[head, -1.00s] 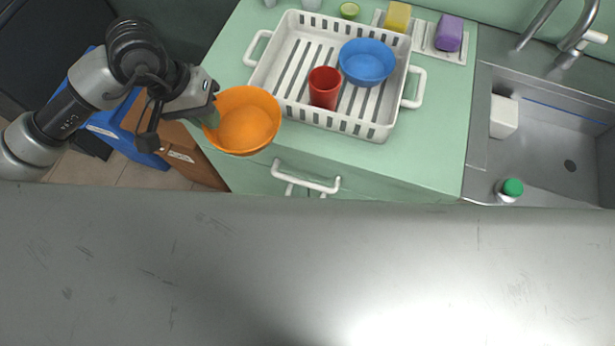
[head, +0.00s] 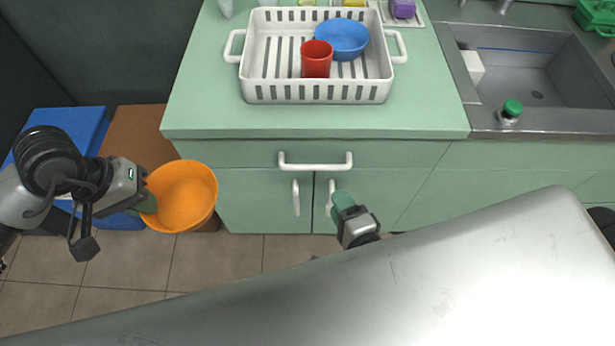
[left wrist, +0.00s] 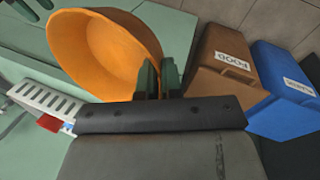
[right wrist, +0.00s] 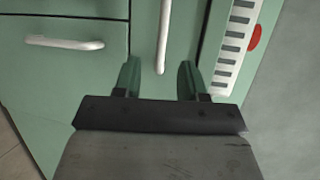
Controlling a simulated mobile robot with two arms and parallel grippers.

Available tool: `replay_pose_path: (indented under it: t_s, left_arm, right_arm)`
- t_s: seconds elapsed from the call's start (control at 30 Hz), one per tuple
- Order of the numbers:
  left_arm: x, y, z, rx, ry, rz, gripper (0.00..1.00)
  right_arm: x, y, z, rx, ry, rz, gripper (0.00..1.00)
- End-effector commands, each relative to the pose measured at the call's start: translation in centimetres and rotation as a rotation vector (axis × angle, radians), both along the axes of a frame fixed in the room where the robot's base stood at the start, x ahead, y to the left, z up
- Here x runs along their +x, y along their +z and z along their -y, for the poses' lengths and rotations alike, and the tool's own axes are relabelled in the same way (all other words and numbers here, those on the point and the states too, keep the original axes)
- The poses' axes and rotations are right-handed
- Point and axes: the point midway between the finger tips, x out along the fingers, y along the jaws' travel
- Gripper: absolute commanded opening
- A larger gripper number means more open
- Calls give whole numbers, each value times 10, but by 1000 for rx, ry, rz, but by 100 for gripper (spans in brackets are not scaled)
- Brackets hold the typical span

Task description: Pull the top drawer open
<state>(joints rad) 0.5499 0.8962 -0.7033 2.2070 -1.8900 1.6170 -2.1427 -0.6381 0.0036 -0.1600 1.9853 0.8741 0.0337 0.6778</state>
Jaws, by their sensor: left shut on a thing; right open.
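The top drawer (head: 235,153) is closed, a green front under the countertop with a white horizontal bar handle (head: 316,166). My right gripper (head: 342,198) is open and empty, below and slightly right of that handle in the head view. In the right wrist view, turned sideways, the handle (right wrist: 163,40) shows between the open fingertips (right wrist: 158,75); whether it is within their reach I cannot tell. My left gripper (head: 148,198) is shut on the rim of an orange bowl (head: 185,197), left of the cabinet; the bowl also shows in the left wrist view (left wrist: 100,50).
A white dish rack (head: 262,92) with a red cup (head: 316,60) and blue bowl (head: 342,39) stands on the counter. Two door handles (head: 296,198) sit below the drawer. Brown (left wrist: 222,75) and blue (left wrist: 280,85) bins stand at left. The sink (head: 530,70) is at right.

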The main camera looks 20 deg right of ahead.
Motion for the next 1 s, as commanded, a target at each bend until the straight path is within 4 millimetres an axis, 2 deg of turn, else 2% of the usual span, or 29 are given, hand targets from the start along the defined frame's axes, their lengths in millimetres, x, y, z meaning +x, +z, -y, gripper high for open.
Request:
replay_pose_path:
  t_s: [0.17, 0.5, 0.63, 0.8, 1.0]
  left_arm:
    - [0, 1, 0, -1, 0, 0, 0]
    - [0, 3, 0, -1, 0, 0, 0]
    - [0, 2, 0, -1, 0, 0, 0]
    - [0, 2, 0, -1, 0, 0, 0]
    - [0, 2, 0, -1, 0, 0, 0]
  right_arm:
    - [17, 3, -1, 17, -9, 13, 41]
    - [82, -10, -9, 14, -8, 12, 41]
    - [101, -15, -12, 14, -5, 10, 41]
    - [114, -18, -13, 12, -6, 8, 41]
    - [117, -18, -13, 11, -6, 7, 41]
